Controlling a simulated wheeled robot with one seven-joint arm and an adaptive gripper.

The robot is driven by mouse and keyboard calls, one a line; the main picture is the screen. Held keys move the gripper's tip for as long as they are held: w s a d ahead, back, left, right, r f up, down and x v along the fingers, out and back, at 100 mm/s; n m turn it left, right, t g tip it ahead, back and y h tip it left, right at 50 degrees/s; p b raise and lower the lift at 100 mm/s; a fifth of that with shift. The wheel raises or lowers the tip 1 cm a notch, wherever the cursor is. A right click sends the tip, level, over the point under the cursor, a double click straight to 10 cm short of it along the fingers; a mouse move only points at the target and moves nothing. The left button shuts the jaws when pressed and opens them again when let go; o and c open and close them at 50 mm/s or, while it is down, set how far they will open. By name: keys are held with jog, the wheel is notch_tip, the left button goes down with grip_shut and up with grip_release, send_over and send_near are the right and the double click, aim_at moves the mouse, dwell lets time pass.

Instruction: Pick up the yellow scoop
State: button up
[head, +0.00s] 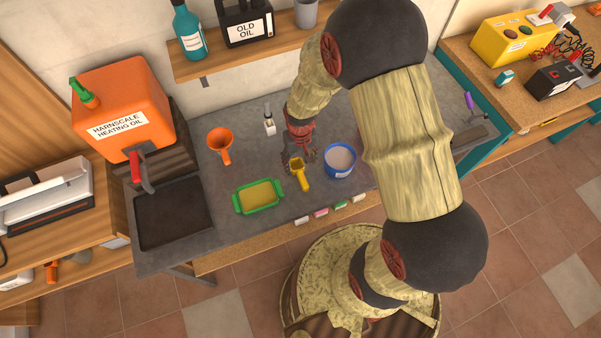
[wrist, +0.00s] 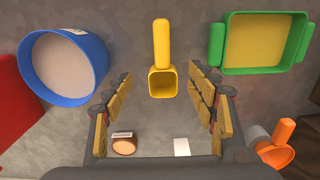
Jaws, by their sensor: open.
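The yellow scoop (head: 300,174) lies on the grey worktop between a blue tub and a green tray. In the wrist view the scoop (wrist: 163,78) is near the top middle, its square bowl towards my gripper and its handle pointing away. My gripper (head: 303,153) is just behind the scoop's bowl in the head view. In the wrist view my gripper (wrist: 160,93) is open, with a finger on each side of the bowl's line and nothing held. I cannot tell how high the fingers are above the worktop.
The blue tub (head: 340,164) of pale powder stands right of the scoop, and the green tray (head: 234,196) of yellow material stands left. An orange funnel (head: 220,142) and a small bottle (head: 269,124) stand further back. A dark tray (head: 173,216) sits below the orange oil can (head: 126,103).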

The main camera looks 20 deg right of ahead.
aim_at(299, 170)
jog(key=f, duration=0.4)
jog(key=f+b, duration=0.1)
jog(key=f, duration=0.1)
jog(key=shift+w+a+f, duration=0.2)
jog(key=shift+w+f, duration=0.15)
jog(key=shift+w, duration=0.05)
jog(key=shift+c, duration=0.8)
jog(key=c, duration=1.1)
jog(key=shift+r, duration=0.1)
